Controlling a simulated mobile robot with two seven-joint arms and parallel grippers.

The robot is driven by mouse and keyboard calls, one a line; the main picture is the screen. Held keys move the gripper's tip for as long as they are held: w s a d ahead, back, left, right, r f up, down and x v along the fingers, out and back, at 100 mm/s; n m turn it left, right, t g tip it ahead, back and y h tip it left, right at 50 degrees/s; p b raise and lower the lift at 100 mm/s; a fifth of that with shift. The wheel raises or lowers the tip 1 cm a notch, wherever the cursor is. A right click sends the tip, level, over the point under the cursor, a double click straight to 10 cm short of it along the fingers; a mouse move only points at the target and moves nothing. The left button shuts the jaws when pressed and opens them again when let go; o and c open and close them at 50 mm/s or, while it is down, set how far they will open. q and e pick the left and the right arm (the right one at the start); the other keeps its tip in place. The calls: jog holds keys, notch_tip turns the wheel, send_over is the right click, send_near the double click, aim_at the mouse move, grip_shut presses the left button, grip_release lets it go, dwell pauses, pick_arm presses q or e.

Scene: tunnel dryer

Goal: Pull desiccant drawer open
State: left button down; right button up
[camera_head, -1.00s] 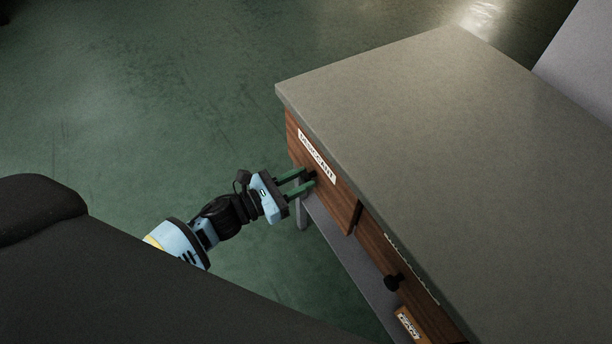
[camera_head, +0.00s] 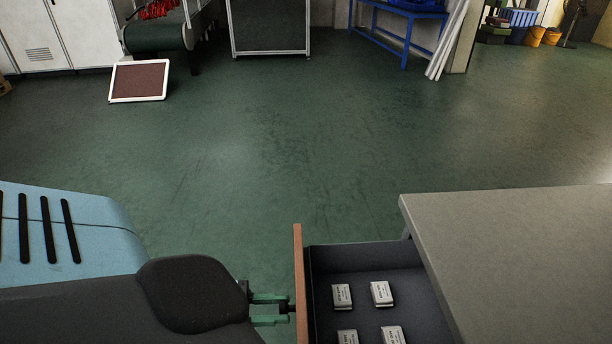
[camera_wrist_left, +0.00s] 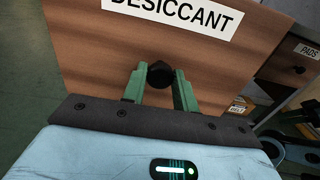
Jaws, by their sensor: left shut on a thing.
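The desiccant drawer (camera_head: 299,262) stands pulled out from the left side of the grey-topped bench. Its dark inside shows, with several small white packets (camera_head: 381,293) lying in it. My left gripper (camera_head: 271,309) is at the drawer's front, shut on its black knob. In the left wrist view the wooden front (camera_wrist_left: 90,45) carries a DESICCANT label (camera_wrist_left: 175,14), and the green fingers sit on either side of the round black knob (camera_wrist_left: 160,75). My arm hides part of the gripper in the head view. My right gripper is in neither view.
The grey bench top (camera_head: 520,240) fills the lower right. A drawer labelled PADS (camera_wrist_left: 298,70) is beside the desiccant drawer.

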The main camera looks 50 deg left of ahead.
pick_arm(q)
jog(key=shift+v, duration=1.45)
jog(key=c, duration=1.1)
grip_release()
jog(key=b+v, duration=0.1)
jog(key=v, duration=0.7)
jog(key=shift+w+d, duration=0.1)
